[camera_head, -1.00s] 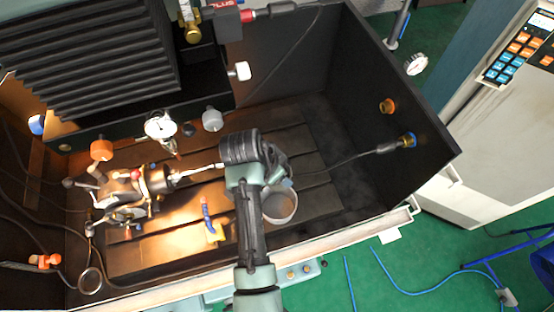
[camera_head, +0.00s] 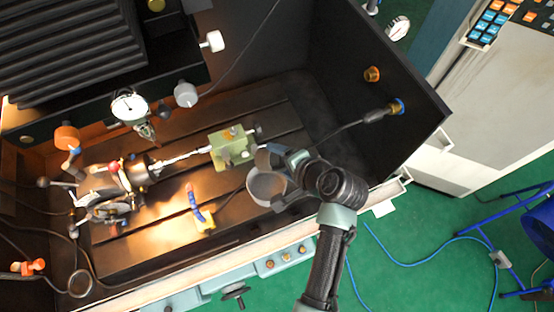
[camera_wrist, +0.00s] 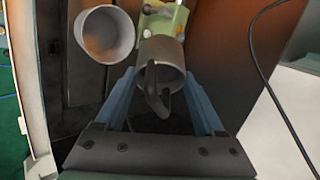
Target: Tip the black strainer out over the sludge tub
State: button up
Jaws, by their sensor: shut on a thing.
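The black strainer (camera_wrist: 163,52) is a dark cup with a loop handle, and my gripper (camera_wrist: 160,88) is shut on it in the wrist view. It looks tilted; its contents cannot be made out. The sludge tub (camera_wrist: 104,35), a round light-grey bucket, shows just left of the strainer there. In the head view the tub (camera_head: 266,187) stands near the machine bed's front edge. The strainer (camera_head: 266,158) is at the tub's back rim, with my gripper (camera_head: 284,158) to its right. I cannot tell whether they touch.
A green block (camera_head: 232,147) with a rod stands behind and left of the tub. A chuck fixture (camera_head: 115,183), a dial gauge (camera_head: 130,106) and a blue-and-yellow nozzle (camera_head: 201,215) are further left. The dark enclosure wall (camera_head: 390,95) bounds the right. A cable runs across the bed's right side.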

jog(key=shift+s+d+f+t+y+b, duration=0.25)
jog(key=shift+d+f+t+y+b, duration=0.45)
jog(key=shift+b, duration=1.35)
jog(key=f+m+t+y+b, duration=0.1)
jog(key=f+t+y+b, duration=0.1)
jog(key=b, duration=0.4)
jog(key=f+m+t+y+b, duration=0.1)
jog(key=t+y+b, duration=0.1)
jog(key=b, duration=0.4)
jog(key=f+m+t+y+b, duration=0.1)
jog(key=f+t+y+b, duration=0.1)
jog(key=b, duration=0.5)
jog(key=shift+a+f+m+y, duration=0.2)
jog(key=shift+f+m+y, duration=0.1)
jog(key=shift+y, duration=0.4)
jog(key=shift+f+t+b, duration=0.1)
jog(key=shift+t+b, duration=0.5)
jog(key=shift+b, duration=0.25)
jog(key=shift+m+y, duration=0.3)
